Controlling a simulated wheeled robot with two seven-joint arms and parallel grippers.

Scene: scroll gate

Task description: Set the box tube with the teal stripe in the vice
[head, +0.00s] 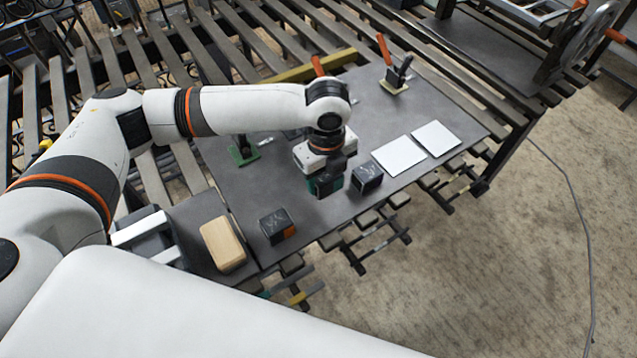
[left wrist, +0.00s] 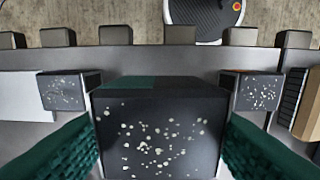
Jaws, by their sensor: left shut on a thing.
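My left gripper (head: 327,184) points down over the grey table and is shut on a dark box tube. In the left wrist view the box tube with the teal stripe (left wrist: 160,135) sits between the two green finger pads; its speckled dark face fills the gap and a teal patch shows on its far edge. In the head view the gripper mostly hides it. I cannot tell whether it touches the table. A grey block with two pale bars (head: 140,229), which looks like the vice, stands at the lower left, partly hidden by my arm. My right gripper is not in view.
A dark box tube (head: 367,178) stands close right of the gripper. Another, with an orange stripe (head: 277,226), stands nearer the front edge. A wooden block (head: 222,244) lies beside the pale bars. White plates (head: 398,155), a red-handled clamp (head: 394,75) and a green-based clamp (head: 243,155) are around.

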